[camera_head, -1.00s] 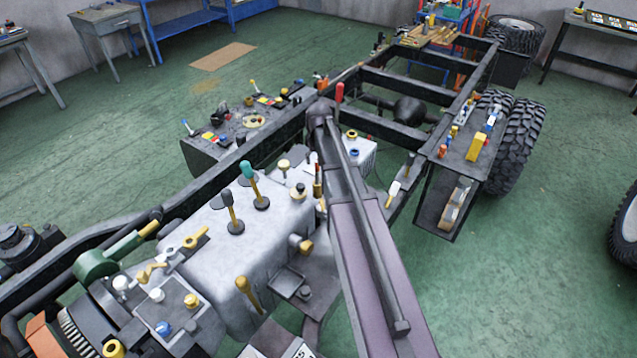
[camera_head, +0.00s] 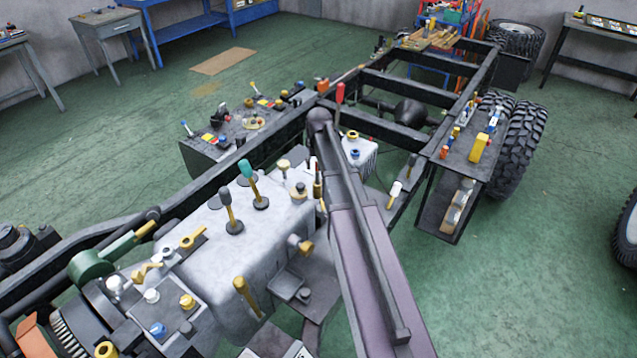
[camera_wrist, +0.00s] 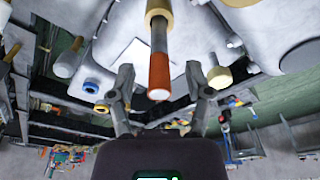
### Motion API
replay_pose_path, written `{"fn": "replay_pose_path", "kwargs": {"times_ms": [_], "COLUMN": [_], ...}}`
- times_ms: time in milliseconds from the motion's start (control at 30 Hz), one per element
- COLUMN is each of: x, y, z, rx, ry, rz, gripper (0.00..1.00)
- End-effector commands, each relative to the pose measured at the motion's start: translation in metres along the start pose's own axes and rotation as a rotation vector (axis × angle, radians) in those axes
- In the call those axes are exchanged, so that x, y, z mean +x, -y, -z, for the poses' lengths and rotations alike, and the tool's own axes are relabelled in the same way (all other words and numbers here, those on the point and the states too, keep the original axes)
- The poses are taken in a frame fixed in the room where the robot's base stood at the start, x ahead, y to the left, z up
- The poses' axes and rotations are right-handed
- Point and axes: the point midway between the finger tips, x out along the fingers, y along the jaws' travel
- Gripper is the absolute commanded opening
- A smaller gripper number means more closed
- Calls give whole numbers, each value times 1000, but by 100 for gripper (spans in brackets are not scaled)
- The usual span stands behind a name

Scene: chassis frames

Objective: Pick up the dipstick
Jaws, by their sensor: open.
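A grey rod with an orange-red end (camera_wrist: 159,75) and a gold collar shows in the wrist view. It looks like the dipstick, but I cannot be sure. My gripper (camera_wrist: 159,83) is open, with one finger on each side of the red end in the picture. Both fingers look apart from it, and I cannot tell the depth between them. In the head view my arm covers the middle of the chassis and my gripper is hidden. A red upright handle (camera_head: 340,92) shows just beyond the arm's end there; I cannot tell whether it is the same rod.
A grey housing (camera_head: 225,250) with several levers and caps lies left of my arm. A dark box with knobs (camera_head: 200,155) sits behind it. Black frame rails (camera_head: 410,92) run to the back right, near large tires (camera_head: 520,145). Green floor is open on both sides.

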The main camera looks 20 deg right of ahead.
Motion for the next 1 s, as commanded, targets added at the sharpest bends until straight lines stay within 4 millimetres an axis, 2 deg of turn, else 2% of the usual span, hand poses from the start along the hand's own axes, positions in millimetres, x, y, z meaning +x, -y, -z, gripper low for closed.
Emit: {"fn": "replay_pose_path", "kwargs": {"times_ms": [100,300,967,1000], "x": [14,23,23,23], "y": [0,0,-1,-1], "z": [0,0,0,0], "rx": [0,0,1,1], "ry": [0,0,0,0], "rz": [0,0,0,0], "gripper": [65,65,65,59]}}
